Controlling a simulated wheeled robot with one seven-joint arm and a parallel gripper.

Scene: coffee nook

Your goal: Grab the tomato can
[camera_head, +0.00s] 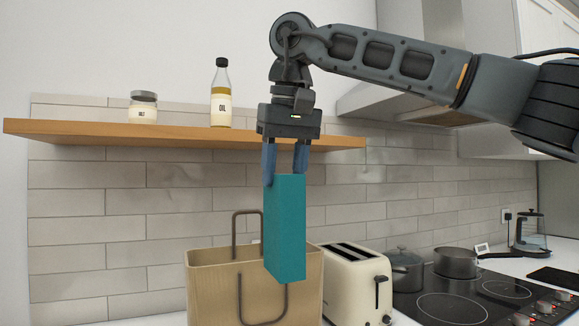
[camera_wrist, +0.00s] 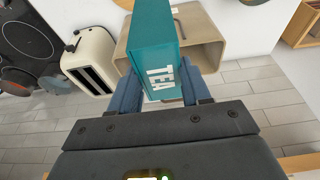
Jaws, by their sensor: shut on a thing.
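My gripper (camera_head: 285,163) is shut on a tall teal box (camera_head: 285,228) and holds it upright by its top end. In the wrist view, the box (camera_wrist: 152,45) reads "TEA" and sits between the blue fingers of my gripper (camera_wrist: 158,88). In the head view, the box hangs in front of a tan bag with dark handles (camera_head: 215,285), its lower end overlapping the bag; I cannot tell whether it touches the bag. No tomato can shows in either view. The inside of the bag is mostly hidden.
A wooden shelf (camera_head: 60,128) behind my gripper bears a jar (camera_head: 143,110) and an oil bottle (camera_head: 221,95). A cream toaster (camera_head: 352,285) stands right of the bag. Further right are pots (camera_head: 455,262) and a black cooktop (camera_head: 450,306), with a glass kettle (camera_head: 530,232) behind.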

